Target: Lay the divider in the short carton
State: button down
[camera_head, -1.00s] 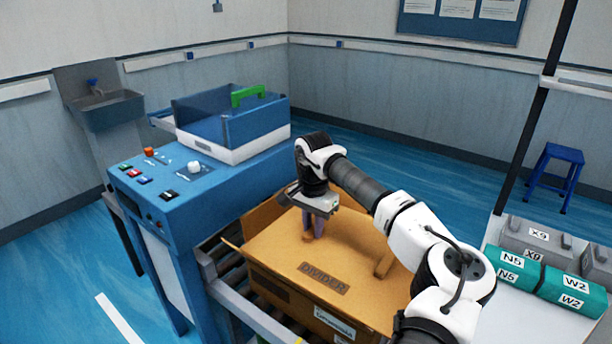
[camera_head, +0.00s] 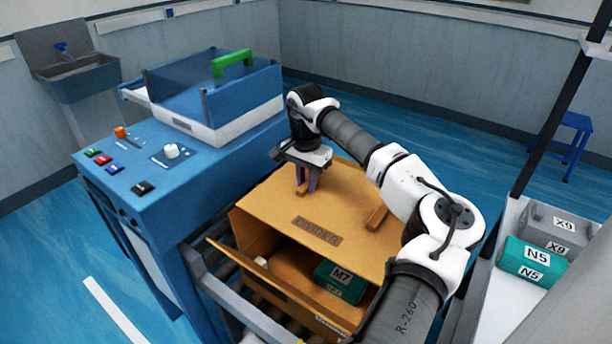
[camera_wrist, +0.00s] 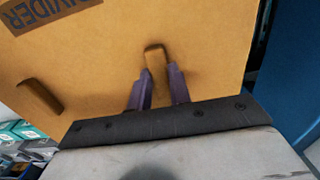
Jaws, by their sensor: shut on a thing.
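The divider (camera_head: 345,205) is a flat brown cardboard sheet with a dark DIVIDER label and two wooden grips. It also shows in the wrist view (camera_wrist: 105,65). My gripper (camera_head: 307,184) is shut on one grip, seen between the purple fingers in the wrist view (camera_wrist: 156,75). The other grip (camera_wrist: 40,97) is free. The divider is over the brown carton (camera_head: 262,277), covering its far part. The near part of the carton is open, with a green M7 pack (camera_head: 340,283) and a small pale item inside. The gap between divider and carton is hard to judge.
A blue machine (camera_head: 150,185) with buttons and a clear-walled tray stands left. The carton is on a roller conveyor with a grey rail (camera_head: 215,290). At right, green N5 (camera_head: 532,256) and grey X9 packs lie on a white surface. A blue stool (camera_head: 568,145) stands behind.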

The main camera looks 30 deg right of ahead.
notch_tip(320, 180, down, 22)
jog(key=b, duration=1.2)
jog(key=shift+r, duration=0.15)
jog(key=shift+a+f, duration=0.1)
jog(key=shift+f, duration=0.3)
dwell(0.4)
jog(key=c, duration=1.2)
grip_release()
